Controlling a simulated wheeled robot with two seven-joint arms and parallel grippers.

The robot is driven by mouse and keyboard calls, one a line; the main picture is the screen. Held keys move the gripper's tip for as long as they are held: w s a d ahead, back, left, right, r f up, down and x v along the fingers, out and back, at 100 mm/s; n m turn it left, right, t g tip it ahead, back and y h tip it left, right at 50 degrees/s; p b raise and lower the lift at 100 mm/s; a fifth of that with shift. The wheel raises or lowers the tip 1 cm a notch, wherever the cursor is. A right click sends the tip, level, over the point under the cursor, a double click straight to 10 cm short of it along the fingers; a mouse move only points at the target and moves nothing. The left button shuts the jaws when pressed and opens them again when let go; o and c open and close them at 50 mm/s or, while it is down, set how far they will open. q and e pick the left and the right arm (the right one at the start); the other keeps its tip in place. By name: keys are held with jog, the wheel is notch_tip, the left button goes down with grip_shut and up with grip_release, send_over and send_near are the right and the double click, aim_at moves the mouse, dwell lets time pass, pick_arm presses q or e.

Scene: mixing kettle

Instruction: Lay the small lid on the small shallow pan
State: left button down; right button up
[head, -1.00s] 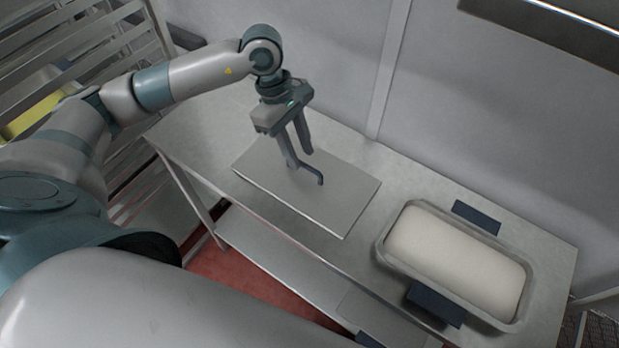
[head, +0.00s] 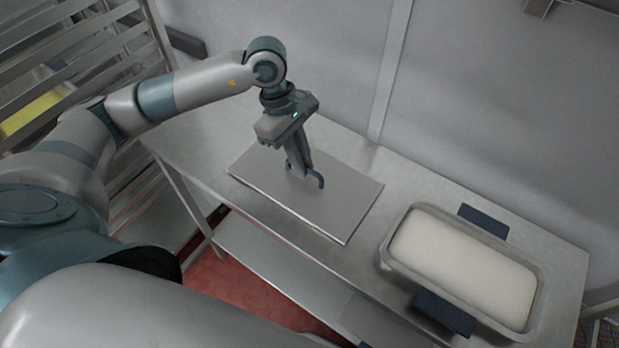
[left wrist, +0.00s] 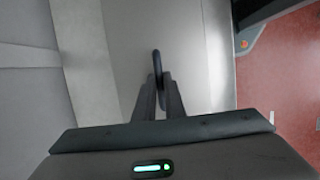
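The lid (head: 335,205) is a flat grey metal rectangle with a dark bent handle (head: 318,180) at its middle, lying over the left part of the metal table. My left gripper (head: 304,174) points down at the lid, its fingers shut on the handle. In the left wrist view, the fingers (left wrist: 158,95) pinch the dark handle (left wrist: 157,62) above the grey lid. I cannot tell whether the lid touches the table. A shallow rectangular metal pan (head: 388,262) with a pale filling and dark blue grips stands to the right of the lid. My right gripper is not in view.
The metal table (head: 395,175) has bare room between the lid and the wall and a narrow gap between lid and pan. A slatted rack (head: 75,60) stands at the left. A lower shelf (head: 265,265) runs under the table.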

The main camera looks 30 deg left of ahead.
aim_at(308, 169)
pick_arm(q)
jog(key=shift+r, duration=0.1)
jog(key=shift+r+p, duration=0.9)
jog(key=shift+r, duration=1.55)
jog(key=m, duration=0.1)
jog(key=d+m, duration=0.1)
jog(key=m, duration=0.1)
jog(key=shift+s+d+r+g, duration=0.15)
jog(key=shift+d+g, duration=0.1)
jog(key=shift+g, duration=0.15)
jog(key=m, duration=0.1)
jog(key=d+m, duration=0.1)
jog(key=m, duration=0.1)
jog(key=m+y, duration=0.1)
jog(key=shift+s+d+r+m+g, duration=0.2)
jog(key=shift+s+r+m+g, duration=0.1)
jog(key=shift+g, duration=0.1)
jog(key=m, duration=0.3)
jog(key=r+m+g+y, duration=0.1)
jog(key=m, duration=0.2)
jog(key=s+m+y, duration=0.1)
jog(key=m, duration=0.1)
jog(key=shift+d+r+m+b, duration=0.15)
jog(key=shift+r+m+b, duration=0.15)
jog(key=shift+m, duration=0.1)
